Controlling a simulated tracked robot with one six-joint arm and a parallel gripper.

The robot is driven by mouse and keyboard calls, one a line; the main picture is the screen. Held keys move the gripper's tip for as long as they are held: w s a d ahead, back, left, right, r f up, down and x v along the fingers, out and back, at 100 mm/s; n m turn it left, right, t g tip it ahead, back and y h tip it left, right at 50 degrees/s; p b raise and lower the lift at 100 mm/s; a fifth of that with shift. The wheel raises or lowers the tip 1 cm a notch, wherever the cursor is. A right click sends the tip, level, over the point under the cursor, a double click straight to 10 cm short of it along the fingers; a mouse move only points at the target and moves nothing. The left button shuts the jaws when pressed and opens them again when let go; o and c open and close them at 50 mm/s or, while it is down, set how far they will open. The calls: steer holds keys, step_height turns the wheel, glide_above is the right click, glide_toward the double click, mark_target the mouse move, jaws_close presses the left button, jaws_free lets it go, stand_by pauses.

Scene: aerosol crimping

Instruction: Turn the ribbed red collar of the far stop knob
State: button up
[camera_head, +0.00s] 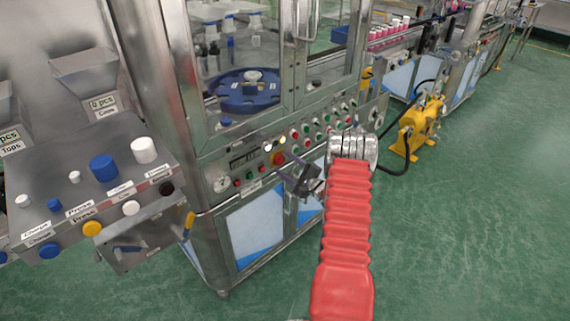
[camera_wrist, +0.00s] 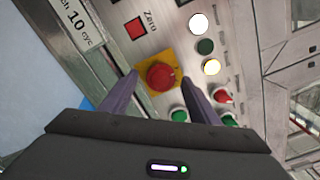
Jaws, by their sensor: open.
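A round red stop knob (camera_wrist: 160,76) sits on a yellow square plate (camera_wrist: 172,98) on the steel control panel, in the wrist view. The same knob (camera_head: 278,159) shows small in the head view, on the front of the cabinet. My gripper (camera_wrist: 160,80) is open, with one purple finger to the left of the knob and the other to its right. In the head view my gripper (camera_head: 288,169) is close in front of the panel. I cannot tell whether the fingers touch the knob. The ribs of its collar are too small to make out.
Green buttons (camera_wrist: 179,115) and a red switch (camera_wrist: 222,95) lie close to the right finger. White, green and yellow lamps (camera_wrist: 211,67) stand beyond the knob. A pressure gauge (camera_head: 219,181) is left on the panel. A yellow machine (camera_head: 417,128) stands on the floor at right.

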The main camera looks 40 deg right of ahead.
steer(key=shift+w, duration=0.5)
